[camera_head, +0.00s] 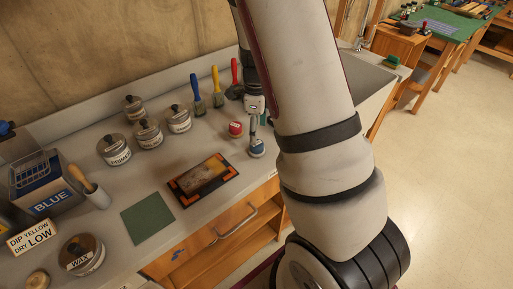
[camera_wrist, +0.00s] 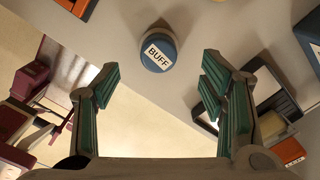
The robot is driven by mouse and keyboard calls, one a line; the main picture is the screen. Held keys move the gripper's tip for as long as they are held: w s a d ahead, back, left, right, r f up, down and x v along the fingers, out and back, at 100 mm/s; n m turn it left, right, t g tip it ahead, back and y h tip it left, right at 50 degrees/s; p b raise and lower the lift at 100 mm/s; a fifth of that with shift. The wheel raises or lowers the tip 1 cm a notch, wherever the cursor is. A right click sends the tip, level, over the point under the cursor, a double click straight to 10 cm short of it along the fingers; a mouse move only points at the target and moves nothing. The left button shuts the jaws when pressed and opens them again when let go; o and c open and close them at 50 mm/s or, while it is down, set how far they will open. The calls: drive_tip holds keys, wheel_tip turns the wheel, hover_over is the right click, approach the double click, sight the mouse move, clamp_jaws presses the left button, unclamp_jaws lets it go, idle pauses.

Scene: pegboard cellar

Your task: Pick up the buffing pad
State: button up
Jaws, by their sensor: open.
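The buffing pad is a small round blue piece with a white label reading "BUFF" (camera_wrist: 158,52) in the wrist view. It lies on the grey counter near its front edge, and it also shows in the head view (camera_head: 257,148). My gripper (camera_wrist: 158,84) is open and empty, its green-lined fingers spread to the left and right, with the pad ahead between the fingertip lines. In the head view my gripper (camera_head: 257,118) points down just above the pad, partly hidden by my arm. I cannot tell how large the gap to the pad is.
An orange-cornered dark tray (camera_head: 176,188) lies farther left. Several lidded tins (camera_head: 114,150) and upright brushes (camera_head: 217,92) stand behind. The counter front drops to drawers (camera_head: 238,222).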

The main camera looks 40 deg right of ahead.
sight(257, 147)
drive_tip(key=f, duration=0.5)
drive_tip(key=shift+s+f+p, duration=0.2)
drive_tip(key=shift+s+p, duration=0.05)
drive_tip(key=shift+p, duration=0.15)
drive_tip(key=shift+w+f, duration=0.1)
drive_tip(key=shift+f, duration=0.5)
drive_tip(key=c, duration=1.3)
